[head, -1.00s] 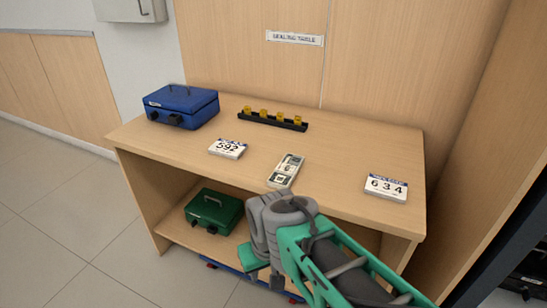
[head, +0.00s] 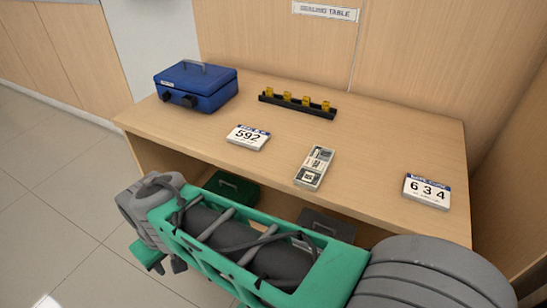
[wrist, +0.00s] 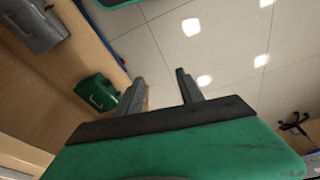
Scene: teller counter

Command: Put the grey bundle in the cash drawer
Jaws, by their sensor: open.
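A grey-white banded bundle of notes (head: 315,167) lies flat on the table top (head: 390,150), right of the middle, in the head view. My gripper (head: 166,264) is at the lower left in front of the table, well apart from the bundle. In the wrist view my gripper (wrist: 160,80) has its two fingers spread with nothing between them. The bundle is not in the wrist view. I cannot make out a cash drawer in either view.
A blue cash box (head: 196,85), a black rack with yellow pieces (head: 297,103), a 592 card block (head: 248,138) and a 634 card block (head: 427,191) stand on the table. A green box (head: 232,187) and a grey box (head: 326,224) sit on the shelf below.

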